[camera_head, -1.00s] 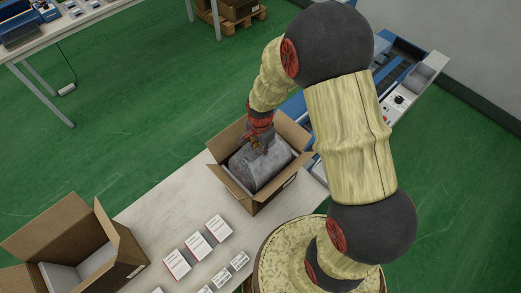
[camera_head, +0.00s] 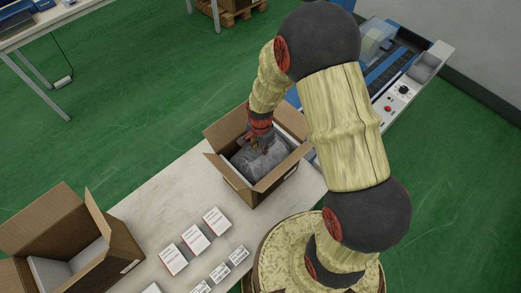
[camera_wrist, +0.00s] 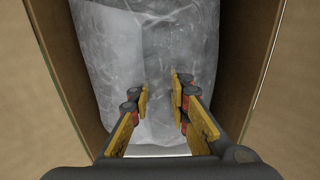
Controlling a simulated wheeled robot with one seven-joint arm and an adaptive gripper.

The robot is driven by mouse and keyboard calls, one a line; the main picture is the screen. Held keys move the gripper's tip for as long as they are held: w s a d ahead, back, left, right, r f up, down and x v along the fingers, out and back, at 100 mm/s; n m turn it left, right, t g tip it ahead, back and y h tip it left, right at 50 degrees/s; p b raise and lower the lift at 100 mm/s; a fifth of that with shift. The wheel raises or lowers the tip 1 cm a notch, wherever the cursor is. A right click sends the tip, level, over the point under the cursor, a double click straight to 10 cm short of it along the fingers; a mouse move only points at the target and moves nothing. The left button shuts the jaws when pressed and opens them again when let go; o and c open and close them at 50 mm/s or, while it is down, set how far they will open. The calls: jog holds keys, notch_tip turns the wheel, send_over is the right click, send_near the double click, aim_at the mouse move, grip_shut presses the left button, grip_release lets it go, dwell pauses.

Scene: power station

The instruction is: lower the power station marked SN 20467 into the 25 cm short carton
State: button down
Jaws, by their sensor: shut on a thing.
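The power station (camera_head: 266,163) is a grey bundle in a cloudy, wrinkled plastic wrap. It sits down inside an open brown carton (camera_head: 238,181) on the pale table, below the rim. My gripper (camera_head: 258,145) reaches into the carton from above and is shut on the top of the bundle. In the wrist view the wrapped power station (camera_wrist: 150,45) lies between the carton's side walls (camera_wrist: 48,60), with my two yellow-padded fingers (camera_wrist: 161,95) at it. No serial number or carton size is readable. The carton floor under the bundle is hidden.
A second open carton (camera_head: 55,235) with a pale insert (camera_head: 70,268) stands at the lower left. A blue and grey conveyor machine (camera_head: 395,90) stands behind my arm.

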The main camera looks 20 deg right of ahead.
jog(key=shift+w+f, duration=0.1)
jog(key=shift+w, duration=0.05)
jog(key=c, duration=1.6)
grip_release()
jog(key=shift+s+f, duration=0.15)
jog(key=shift+s, duration=0.05)
notch_tip(320, 180, up, 22)
jog(key=p, duration=1.5)
jog(key=shift+p, duration=0.4)
